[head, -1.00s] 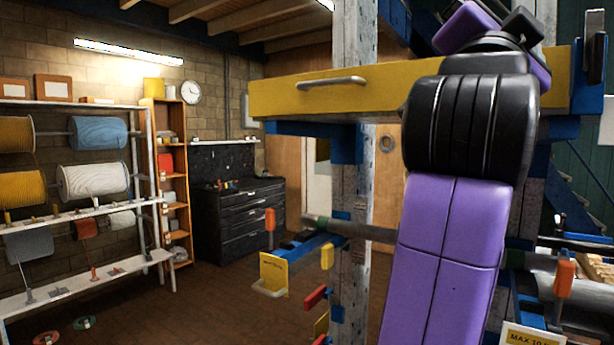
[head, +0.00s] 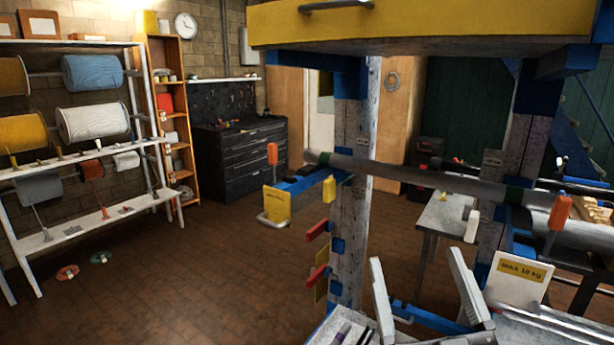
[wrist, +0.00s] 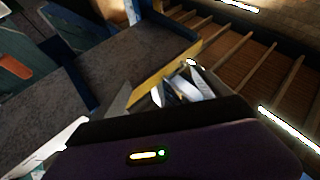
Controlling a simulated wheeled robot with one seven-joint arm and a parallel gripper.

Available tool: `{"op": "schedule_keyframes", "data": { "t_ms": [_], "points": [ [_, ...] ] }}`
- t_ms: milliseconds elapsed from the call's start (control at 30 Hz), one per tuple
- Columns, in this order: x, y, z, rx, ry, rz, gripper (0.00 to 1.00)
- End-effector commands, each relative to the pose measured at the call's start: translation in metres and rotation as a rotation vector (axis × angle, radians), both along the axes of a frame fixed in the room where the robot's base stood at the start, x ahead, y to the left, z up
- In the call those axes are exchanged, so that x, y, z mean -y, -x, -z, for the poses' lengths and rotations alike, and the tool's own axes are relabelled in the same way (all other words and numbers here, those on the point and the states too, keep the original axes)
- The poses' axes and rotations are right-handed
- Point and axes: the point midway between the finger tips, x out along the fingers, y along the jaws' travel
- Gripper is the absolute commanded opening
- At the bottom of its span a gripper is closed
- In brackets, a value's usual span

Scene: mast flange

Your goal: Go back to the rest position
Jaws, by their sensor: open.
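In the head view, my gripper (head: 416,257) shows at the bottom, right of centre. Its two pale grey fingers point upward and stand wide apart, with nothing held between them. It is below the yellow beam (head: 430,22) and in front of the grey bar (head: 420,178). In the wrist view, the purple housing of my gripper fills the bottom, and the camera looks up past a yellow edge (wrist: 165,72) towards the ceiling beams (wrist: 235,50).
A worn post (head: 355,215) with blue clamps stands left of my gripper. A sign reading MAX 10 kg (head: 518,285) is close on its right. A spool rack (head: 92,125) and black drawer cabinet (head: 242,155) stand further left. The brown floor (head: 190,270) between is mostly clear.

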Motion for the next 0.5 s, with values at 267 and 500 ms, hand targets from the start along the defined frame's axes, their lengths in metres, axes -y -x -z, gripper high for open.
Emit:
{"op": "schedule_keyframes", "data": {
  "t_ms": [267,500],
  "points": [
    [0.012,0.075,0.090,-0.135,0.034,-0.028,0.87],
    [0.025,0.146,0.148,-0.273,0.016,-0.031,0.87]
  ]
}}
